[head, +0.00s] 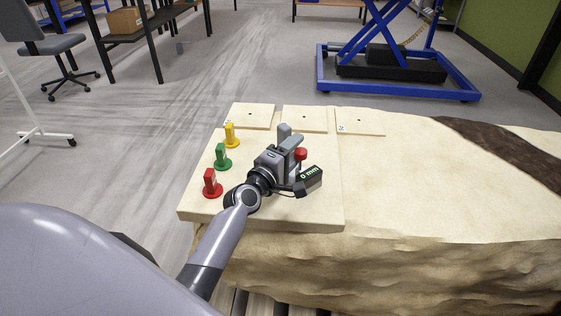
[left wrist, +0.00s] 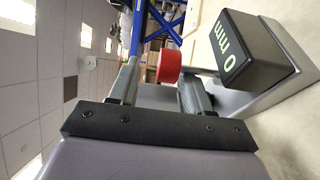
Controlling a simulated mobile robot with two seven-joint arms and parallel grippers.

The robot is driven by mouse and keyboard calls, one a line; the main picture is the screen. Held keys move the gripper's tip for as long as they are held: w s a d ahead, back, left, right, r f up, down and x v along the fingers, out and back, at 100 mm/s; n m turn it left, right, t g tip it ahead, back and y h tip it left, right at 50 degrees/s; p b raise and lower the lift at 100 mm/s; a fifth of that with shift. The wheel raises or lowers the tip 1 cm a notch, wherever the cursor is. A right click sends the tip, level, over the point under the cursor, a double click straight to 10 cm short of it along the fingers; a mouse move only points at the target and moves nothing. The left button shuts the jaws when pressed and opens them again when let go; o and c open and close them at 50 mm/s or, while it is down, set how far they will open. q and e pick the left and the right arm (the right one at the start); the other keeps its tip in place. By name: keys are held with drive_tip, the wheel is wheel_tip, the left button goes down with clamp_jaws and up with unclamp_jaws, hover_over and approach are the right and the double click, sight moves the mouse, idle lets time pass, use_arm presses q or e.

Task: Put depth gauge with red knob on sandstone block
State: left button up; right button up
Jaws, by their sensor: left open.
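The depth gauge has a red knob (head: 300,154) and a dark display box (head: 310,179) reading 0 mm. It is at the right part of a pale slab (head: 318,212) on the left end of the sandstone block (head: 430,190). My left gripper (head: 289,138) is open right at the knob. In the left wrist view the red knob (left wrist: 169,67) shows between the open fingers (left wrist: 159,82), with the display box (left wrist: 255,48) to their right. I cannot tell whether the fingers touch the knob. The gauge's lower part is mostly hidden by my gripper. My right gripper is not in view.
Red (head: 211,184), green (head: 222,157) and yellow (head: 231,136) upright pieces stand in a row on the slab's left. Several flat pale tiles (head: 305,119) lie along the back. A dark band (head: 500,148) crosses the block's right. The block's middle top is clear.

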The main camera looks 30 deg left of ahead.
use_arm(q)
drive_tip(key=s, duration=1.1)
drive_tip(key=shift+s+a+p, duration=0.2)
drive_tip(key=shift+a+p, duration=0.05)
drive_tip(key=shift+p, duration=0.05)
drive_tip(key=shift+d, duration=0.15)
drive_tip(key=s+d+f+m+g+h, duration=0.3)
drive_tip(key=s+d+f+m+g, duration=0.55)
drive_tip(key=m, duration=0.45)
drive_tip(key=s+a+f+m+g+y, duration=0.1)
drive_tip(key=s+m+g+y, duration=0.15)
drive_tip(key=s, duration=0.55)
drive_tip(key=s+a+m+g+y, duration=0.1)
drive_tip(key=s+a+m+g, duration=0.1)
drive_tip(key=s+m+g, duration=0.35)
drive_tip(key=w+d+f+n+t+h, duration=0.1)
drive_tip(key=w+d+f+t+h, duration=0.1)
drive_tip(key=w+d+f+t, duration=0.55)
drive_tip(key=s+a+r+p, duration=0.1)
drive_tip(key=a+r+p, duration=0.1)
drive_tip(key=r+p, duration=0.3)
drive_tip(key=s+a+r+t+p, duration=0.1)
drive_tip(key=a+r+p, duration=0.1)
drive_tip(key=r+p, duration=0.4)
drive_tip(key=p, duration=0.2)
drive_tip(key=shift+s+a+r+p, duration=0.2)
drive_tip(key=shift+s+r+p, duration=0.05)
drive_tip(key=shift+s+p, duration=0.1)
